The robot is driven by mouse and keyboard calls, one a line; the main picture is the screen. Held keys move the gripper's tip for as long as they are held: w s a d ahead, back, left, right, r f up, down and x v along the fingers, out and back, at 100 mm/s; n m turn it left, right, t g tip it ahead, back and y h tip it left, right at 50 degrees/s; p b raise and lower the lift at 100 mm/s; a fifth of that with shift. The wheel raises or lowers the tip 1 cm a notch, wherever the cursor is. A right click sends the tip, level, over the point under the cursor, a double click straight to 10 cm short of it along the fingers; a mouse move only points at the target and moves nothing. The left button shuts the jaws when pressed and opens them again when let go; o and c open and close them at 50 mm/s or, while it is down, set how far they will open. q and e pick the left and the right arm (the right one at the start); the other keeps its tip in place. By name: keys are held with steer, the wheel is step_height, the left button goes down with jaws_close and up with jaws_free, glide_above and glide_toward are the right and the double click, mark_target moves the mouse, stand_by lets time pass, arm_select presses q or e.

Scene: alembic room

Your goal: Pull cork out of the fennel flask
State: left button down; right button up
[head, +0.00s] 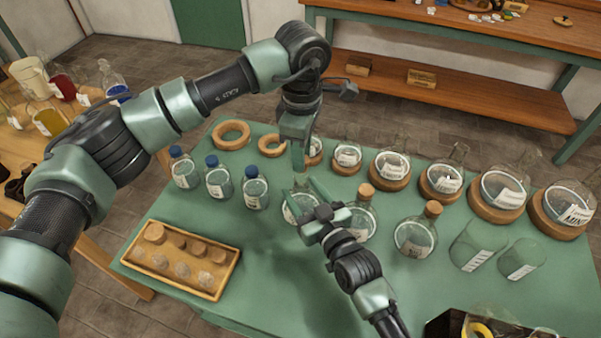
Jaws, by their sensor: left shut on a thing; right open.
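A round glass flask (296,211) with a white label stands on the green table between my two grippers; its label is too small to read. My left gripper (298,166) comes down from above over the flask's neck and is shut on its cork, which the fingers mostly hide. My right gripper (299,192) is open, reaching in from the lower right with its fingers on either side of the flask's neck; I cannot tell whether they touch the glass. Two similar corked flasks (361,217) (415,237) stand to the right.
Three blue-capped bottles (219,184) stand to the left. A wooden tray (128,262) holding corks and stoppers is at front left. Round flasks on cork rings (497,211) line the back right. Two empty beakers (470,247) stand at right. Bare table lies in front.

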arm_select(q)
steer(key=shift+f+b, duration=0.6)
steer(key=shift+r+p, duration=0.7)
steer(key=shift+r, duration=1.3)
arm_select(e)
steer(key=r+v, duration=0.1)
steer(key=v, duration=1.1)
steer(key=shift+r, duration=0.25)
arm_select(q)
steer(key=shift+s+f, duration=0.1)
steer(key=shift+f, duration=0.05)
arm_select(e)
steer(key=shift+s+f, duration=0.1)
